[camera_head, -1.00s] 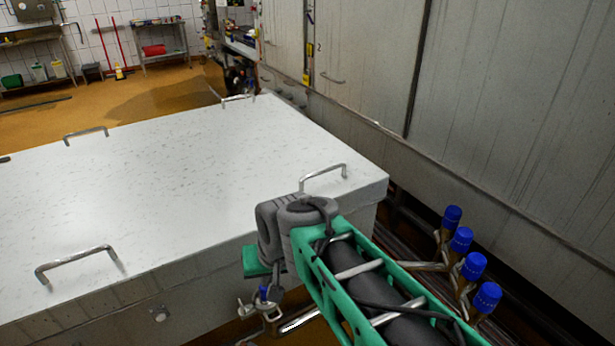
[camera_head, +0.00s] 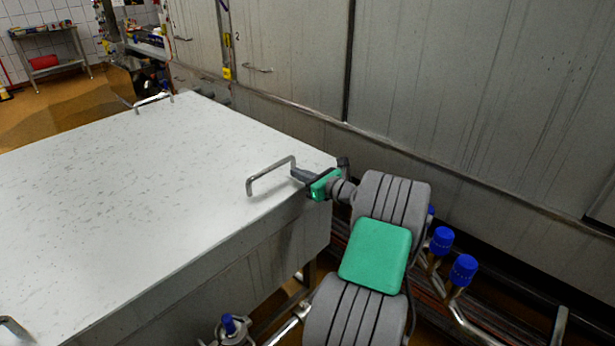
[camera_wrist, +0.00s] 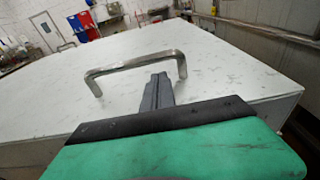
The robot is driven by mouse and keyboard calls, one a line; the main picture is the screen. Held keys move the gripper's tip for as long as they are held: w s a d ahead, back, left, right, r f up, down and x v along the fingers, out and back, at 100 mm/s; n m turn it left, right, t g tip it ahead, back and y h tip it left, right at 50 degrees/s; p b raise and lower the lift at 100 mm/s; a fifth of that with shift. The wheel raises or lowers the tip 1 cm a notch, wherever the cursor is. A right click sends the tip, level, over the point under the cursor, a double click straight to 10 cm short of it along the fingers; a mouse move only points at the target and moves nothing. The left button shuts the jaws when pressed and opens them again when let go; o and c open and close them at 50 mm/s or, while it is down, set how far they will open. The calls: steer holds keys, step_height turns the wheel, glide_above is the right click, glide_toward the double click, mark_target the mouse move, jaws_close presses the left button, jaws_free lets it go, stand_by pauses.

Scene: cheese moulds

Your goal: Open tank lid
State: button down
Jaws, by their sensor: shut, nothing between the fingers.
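The tank lid (camera_head: 150,200) is a wide, flat, speckled white cover, lying shut on the tank. A bent metal handle (camera_head: 270,172) stands on it near its right corner. My gripper (camera_head: 298,174) is shut and empty, with its fingertips close to the right end of this handle. In the wrist view the shut grey fingers (camera_wrist: 159,85) point at the lid just under the bar of the handle (camera_wrist: 130,64). I cannot tell whether they touch it.
Another handle (camera_head: 153,102) stands at the lid's far edge, and part of one (camera_head: 14,328) shows at the lower left. Blue-capped pipe valves (camera_head: 463,270) stand to the right of my arm. A grey panelled wall (camera_head: 460,100) runs along the right side.

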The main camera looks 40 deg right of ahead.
mark_target(289, 177)
steer(key=w, duration=0.4)
steer(key=shift+w+f, duration=0.35)
